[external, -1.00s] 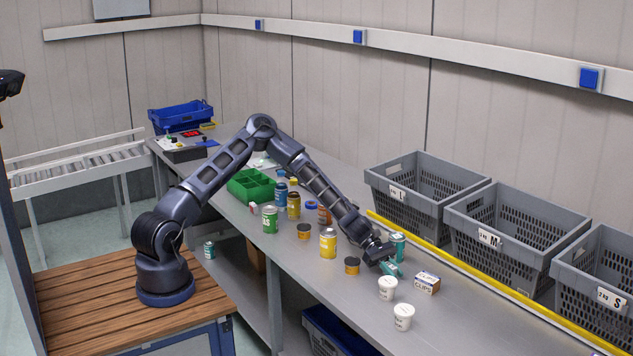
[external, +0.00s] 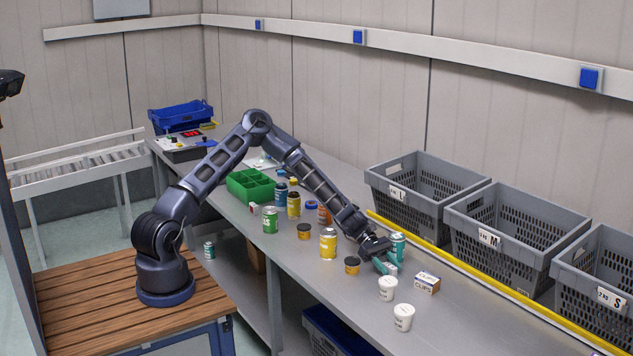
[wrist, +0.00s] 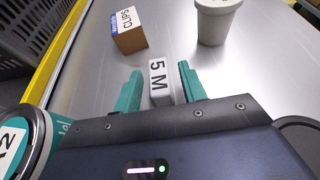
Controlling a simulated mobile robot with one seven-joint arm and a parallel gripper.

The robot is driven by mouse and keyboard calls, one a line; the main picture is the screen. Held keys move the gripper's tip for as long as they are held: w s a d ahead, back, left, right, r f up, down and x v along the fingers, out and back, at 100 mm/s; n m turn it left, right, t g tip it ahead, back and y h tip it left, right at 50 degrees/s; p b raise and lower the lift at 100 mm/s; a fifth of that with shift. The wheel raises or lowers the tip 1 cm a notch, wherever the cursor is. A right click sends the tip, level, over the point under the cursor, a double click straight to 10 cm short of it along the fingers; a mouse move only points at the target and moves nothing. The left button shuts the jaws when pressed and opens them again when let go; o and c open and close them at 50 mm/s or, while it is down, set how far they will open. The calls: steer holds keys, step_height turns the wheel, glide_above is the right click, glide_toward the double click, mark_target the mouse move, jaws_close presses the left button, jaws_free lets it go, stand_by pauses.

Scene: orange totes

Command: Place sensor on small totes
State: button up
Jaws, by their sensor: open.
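My gripper (external: 385,265), with teal fingers, is low over the bench. The small tote (external: 612,238), grey with a label ending in "S", stands at the far right behind the yellow rail, cut by the picture edge. Its inside is mostly hidden.
Totes marked "M" (external: 458,228) and "L" (external: 376,184) stand left of the small tote. The yellow rail (external: 480,273) borders the totes.

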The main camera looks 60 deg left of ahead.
steer(key=v, duration=0.9)
steer(key=n, duration=0.1)
steer(key=w+a+r+n+t+y, duration=0.1)
steer(key=n, duration=0.1)
steer(key=shift+a+r+t, duration=0.1)
steer(key=shift+r+t, duration=0.1)
steer(key=shift+t, duration=0.1)
steer(key=a+r+n+t+y, duration=0.6)
steer(key=a+r+n+y, duration=0.3)
steer(key=n, duration=0.6)
steer(key=s+a+r+n+y, duration=0.5)
steer(key=s+a+r+n, duration=0.5)
steer(key=a+r+n, duration=0.35)
steer(key=s+a+r+n+g+y, duration=0.1)
steer(key=s+a+r+n, duration=0.2)
steer(key=s+n, duration=0.4)
steer(key=s+a+r+n+y, duration=0.1)
steer(key=s+a+r+n, duration=0.1)
steer(key=s+n, duration=0.55)
steer(key=s+d+n+g+h, duration=0.1)
steer(key=s+n, duration=0.7)
steer(key=s, duration=1)
steer(key=g+h, duration=0.1)
steer(key=h, duration=0.1)
steer(key=shift+s+d+h, duration=0.3)
steer(key=shift+d, duration=0.1)
